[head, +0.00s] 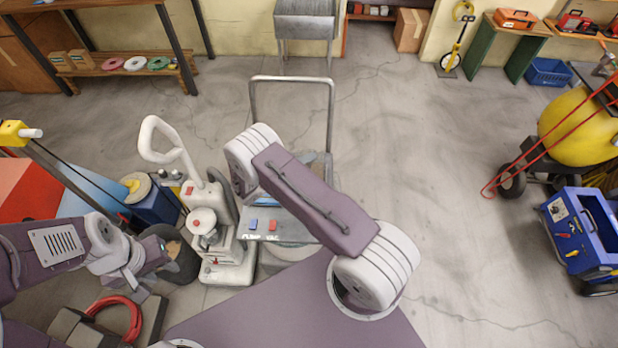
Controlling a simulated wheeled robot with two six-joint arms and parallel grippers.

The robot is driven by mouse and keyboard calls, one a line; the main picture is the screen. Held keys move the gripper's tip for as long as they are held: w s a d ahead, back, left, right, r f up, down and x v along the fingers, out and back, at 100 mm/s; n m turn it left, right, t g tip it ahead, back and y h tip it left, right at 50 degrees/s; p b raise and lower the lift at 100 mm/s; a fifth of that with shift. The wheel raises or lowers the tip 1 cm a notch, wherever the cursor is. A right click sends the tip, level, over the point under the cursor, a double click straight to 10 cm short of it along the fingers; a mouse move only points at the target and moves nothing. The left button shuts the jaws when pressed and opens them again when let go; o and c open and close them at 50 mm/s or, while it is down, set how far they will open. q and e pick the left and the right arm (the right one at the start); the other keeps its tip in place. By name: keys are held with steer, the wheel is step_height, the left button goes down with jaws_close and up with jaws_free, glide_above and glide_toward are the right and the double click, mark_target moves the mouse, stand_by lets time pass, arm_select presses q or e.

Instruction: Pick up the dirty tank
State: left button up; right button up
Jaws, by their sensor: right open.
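No tank stands out clearly as the dirty tank. A wheeled machine with a tall metal handle (330,110) stands in the middle; its grey panel (283,233) has a blue and a red switch. My right arm covers much of it, so a tank there may be hidden. A white upright machine (228,262) stands just left of it. My left gripper (158,254) is low at the left, beside a dark bucket (183,272); its fingers are not clear. My right gripper is mostly hidden behind my right arm, over the middle machine; I see nothing held.
Open floor (430,180) lies to the right of the middle machine. A blue cart (583,232) and a yellow round tank (580,125) on wheels stand at the right. A red hose coil (118,318) lies at the lower left. Shelves line the back wall.

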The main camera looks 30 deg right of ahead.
steer(key=shift+a, duration=0.1)
jaws_close()
steer(key=shift+s, duration=0.1)
stand_by(1.1)
steer(key=shift+r, duration=0.1)
